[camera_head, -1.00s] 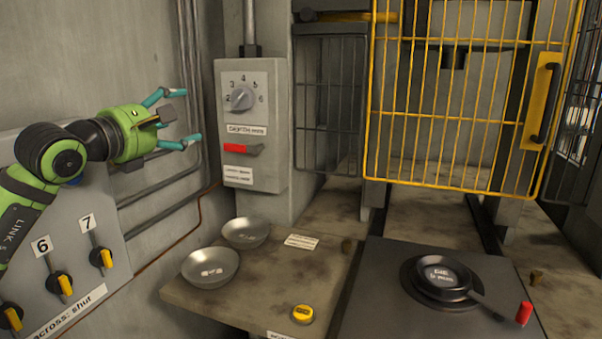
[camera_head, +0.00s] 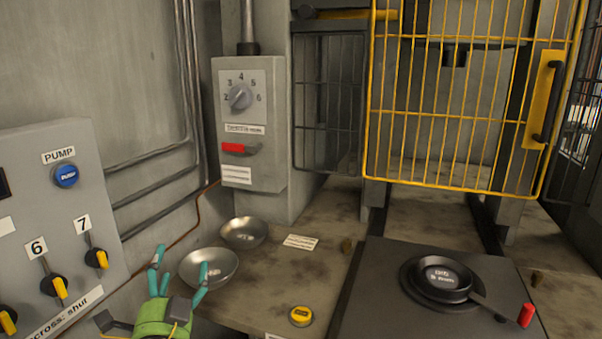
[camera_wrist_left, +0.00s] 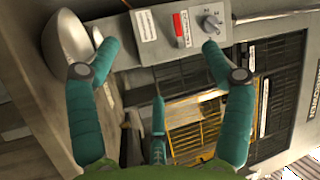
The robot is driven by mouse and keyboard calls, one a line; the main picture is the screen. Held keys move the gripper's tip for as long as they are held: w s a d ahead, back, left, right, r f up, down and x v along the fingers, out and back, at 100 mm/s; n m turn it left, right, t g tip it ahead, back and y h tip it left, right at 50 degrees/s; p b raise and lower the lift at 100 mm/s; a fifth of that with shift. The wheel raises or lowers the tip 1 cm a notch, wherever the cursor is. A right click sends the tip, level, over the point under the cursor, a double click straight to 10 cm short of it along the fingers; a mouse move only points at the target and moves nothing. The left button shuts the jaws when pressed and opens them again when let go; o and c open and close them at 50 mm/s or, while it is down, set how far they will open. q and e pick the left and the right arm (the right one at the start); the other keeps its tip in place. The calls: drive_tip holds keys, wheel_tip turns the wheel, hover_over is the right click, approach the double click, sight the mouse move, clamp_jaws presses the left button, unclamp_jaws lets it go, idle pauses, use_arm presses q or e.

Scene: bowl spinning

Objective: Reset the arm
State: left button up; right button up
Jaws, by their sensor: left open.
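My left gripper (camera_head: 178,276) is at the lower left of the head view, with its green body at the bottom edge and teal fingers pointing up. Its fingers are spread open with nothing between them. The right fingertip overlaps the front metal bowl (camera_head: 210,268) in the picture; I cannot tell whether they touch. In the left wrist view the open fingers (camera_wrist_left: 158,50) frame the grey dial box, and a metal bowl (camera_wrist_left: 68,45) shows at upper left. My right gripper is not in view.
A second bowl (camera_head: 244,232) stands behind the first. A switch panel (camera_head: 110,235) is at left, a dial box (camera_head: 248,125) on the wall. A yellow cage door (camera_head: 460,110) stands above the bench. A black plate (camera_head: 370,290) with a handled mould (camera_head: 440,275) and a yellow button (camera_head: 301,316) are at right.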

use_arm(q)
drive_tip(key=s+a+f+n+g, duration=0.1)
drive_tip(key=s+f+n+g, duration=0.4)
drive_tip(key=f, duration=0.6)
drive_tip(key=s+a+f+n+g, duration=0.1)
drive_tip(key=s+f+n+g, duration=0.3)
drive_tip(key=s+f, duration=0.6)
drive_tip(key=s+d+f+g+h, duration=0.1)
drive_tip(key=s+d+f+g, duration=0.15)
drive_tip(key=s+f, duration=0.2)
drive_tip(key=s+d+f+n+g+h, duration=0.1)
drive_tip(key=s+f+g, duration=0.2)
drive_tip(key=s, duration=0.2)
drive_tip(key=s+d+f+g+h, duration=0.1)
drive_tip(key=s+d+f+g, duration=0.15)
drive_tip(key=s, duration=0.25)
wheel_tip(320, 180, down, 22)
drive_tip(key=s+a+g+p, duration=0.1)
drive_tip(key=s+g+p, duration=0.1)
drive_tip(key=s+a+f+g+p, duration=0.1)
drive_tip(key=s+a+f, duration=0.2)
drive_tip(key=s+f, duration=0.9)
drive_tip(key=s, duration=0.4)
drive_tip(key=shift+f, duration=0.4)
use_arm(e)
wheel_tip(320, 180, up, 3)
drive_tip(key=shift+w+a+r, duration=0.1)
drive_tip(key=shift+w, duration=0.05)
